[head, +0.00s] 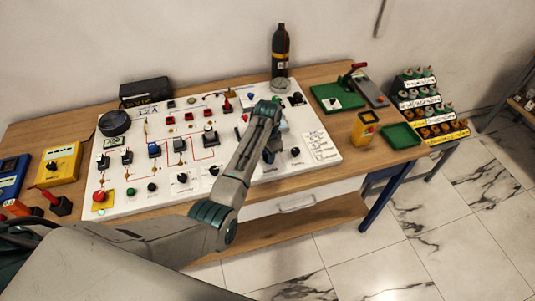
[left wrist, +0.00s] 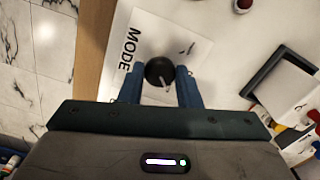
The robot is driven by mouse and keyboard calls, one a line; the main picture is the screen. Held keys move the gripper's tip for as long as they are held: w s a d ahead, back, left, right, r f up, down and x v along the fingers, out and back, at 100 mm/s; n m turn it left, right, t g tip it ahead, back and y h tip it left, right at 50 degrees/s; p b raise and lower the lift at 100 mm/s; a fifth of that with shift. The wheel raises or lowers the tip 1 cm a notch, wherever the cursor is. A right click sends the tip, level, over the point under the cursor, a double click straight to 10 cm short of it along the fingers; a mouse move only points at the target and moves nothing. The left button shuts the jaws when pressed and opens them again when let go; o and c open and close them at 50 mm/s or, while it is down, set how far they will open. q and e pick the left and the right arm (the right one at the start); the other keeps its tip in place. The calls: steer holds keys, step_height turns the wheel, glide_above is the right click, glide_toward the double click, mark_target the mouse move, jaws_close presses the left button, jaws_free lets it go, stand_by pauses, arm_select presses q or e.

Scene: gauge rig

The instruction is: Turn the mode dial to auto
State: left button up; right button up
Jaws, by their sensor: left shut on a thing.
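The mode dial (left wrist: 159,71) is a round black knob with a white pointer line, on a white plate marked MODE (left wrist: 130,49) in the left wrist view. The pointer line runs toward the lower part of that picture. My left gripper (left wrist: 160,74) has its two blue fingers shut on the dial, one on each side. Small dark marks show on the plate above and right of the dial, too small to read. In the head view my left gripper (head: 270,150) is at the panel's right half, and my arm hides the dial. My right gripper is in neither view.
The white panel (head: 235,187) carries several switches, knobs and wires. A black bottle (head: 280,52) stands behind it. A green tray (head: 402,135) and a yellow device (head: 365,128) are to the right. Another yellow device (head: 60,163) is at the left.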

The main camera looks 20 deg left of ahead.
arm_select(q)
steer(key=shift+m, duration=0.6)
steer(key=o, duration=1)
steer(key=shift+c, duration=0.2)
step_height(320, 180, up, 11)
steer(key=b, duration=0.3)
steer(key=shift+f, duration=0.1)
